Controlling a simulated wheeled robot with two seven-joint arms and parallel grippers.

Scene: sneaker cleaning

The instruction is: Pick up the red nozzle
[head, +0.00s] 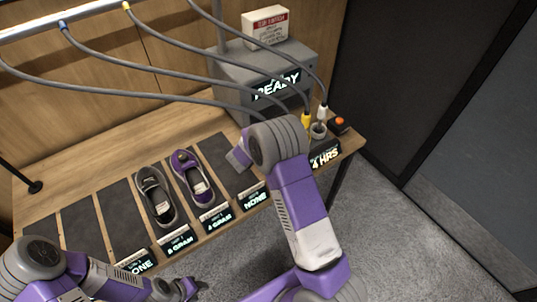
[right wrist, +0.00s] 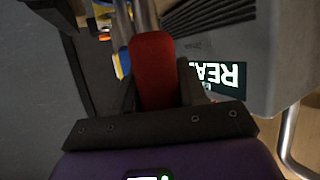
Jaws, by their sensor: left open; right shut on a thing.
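The red nozzle (right wrist: 152,70) stands between the fingers of my right gripper (right wrist: 158,92) in the right wrist view. The gripper is shut on it, with a dark finger on each side. In the head view my right forearm and wrist hide the nozzle and the right fingertips. My left gripper (head: 186,289) is open at the bottom edge of the head view, in front of the bench and away from the nozzle.
A grey machine (head: 232,72) reading READY stands at the back of the wooden bench (head: 100,178). A yellow nozzle (head: 306,119) and a white nozzle (head: 322,112) stand at its right end, near an orange button (head: 340,121). Grey (head: 154,188) and purple (head: 199,186) sneakers lie on dark mats. Hoses hang overhead.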

